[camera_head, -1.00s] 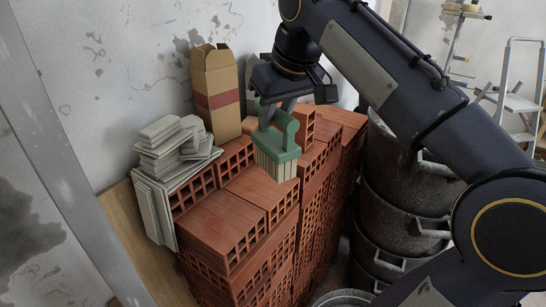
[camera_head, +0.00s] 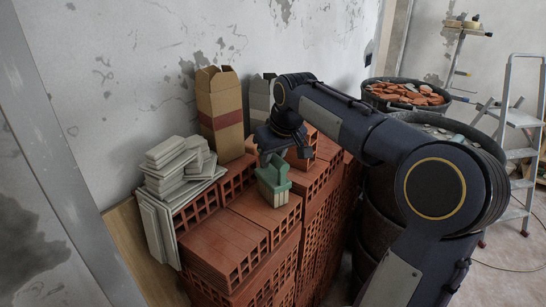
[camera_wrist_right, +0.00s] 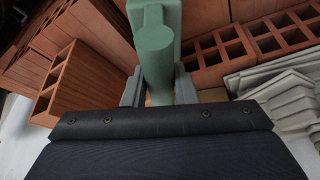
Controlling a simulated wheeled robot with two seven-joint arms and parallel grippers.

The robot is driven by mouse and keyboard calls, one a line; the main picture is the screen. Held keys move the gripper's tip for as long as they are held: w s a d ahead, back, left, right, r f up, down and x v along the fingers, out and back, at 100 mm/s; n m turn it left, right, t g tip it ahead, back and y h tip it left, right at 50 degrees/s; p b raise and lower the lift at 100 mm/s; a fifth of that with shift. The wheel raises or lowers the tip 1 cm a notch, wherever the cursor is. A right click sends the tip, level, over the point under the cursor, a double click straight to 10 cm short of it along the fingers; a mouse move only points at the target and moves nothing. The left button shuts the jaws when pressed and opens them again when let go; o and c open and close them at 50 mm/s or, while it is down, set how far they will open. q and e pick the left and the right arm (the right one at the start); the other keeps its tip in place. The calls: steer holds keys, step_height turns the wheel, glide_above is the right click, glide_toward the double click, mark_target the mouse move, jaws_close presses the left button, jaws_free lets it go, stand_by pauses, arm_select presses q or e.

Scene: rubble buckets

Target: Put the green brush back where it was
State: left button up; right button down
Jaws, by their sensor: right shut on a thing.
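The green brush (camera_head: 273,176) has a green back and handle and pale bristles pointing down. It is upright just over, or on, the top of the red brick stack (camera_head: 228,244); I cannot tell whether the bristles touch. My right gripper (camera_head: 272,156) comes from above and is shut on the brush's handle. In the right wrist view, the fingers of my right gripper (camera_wrist_right: 158,88) sit on both sides of the green handle (camera_wrist_right: 155,62). My left gripper is not in view.
Grey tiles (camera_head: 178,170) are piled at the stack's left. A tall cardboard box (camera_head: 219,112) stands behind, by the wall. A bucket of red rubble (camera_head: 405,95) and more dark buckets stand right. A stepladder (camera_head: 520,130) is at the far right.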

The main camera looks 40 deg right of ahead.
steer(key=shift+f, duration=0.15)
steer(key=c, duration=1.2)
jaws_free()
steer(key=shift+o, duration=0.2)
steer(key=shift+r, duration=0.25)
steer(key=v, duration=1.2)
steer(key=s+a+f+y, duration=0.2)
steer(key=s+a+f, duration=0.7)
steer(key=f, duration=0.2)
steer(key=s+a+f+t+y, duration=0.1)
steer(key=s+a+f+y, duration=0.1)
steer(key=s+a+f, duration=0.8)
steer(key=shift+f, duration=0.9)
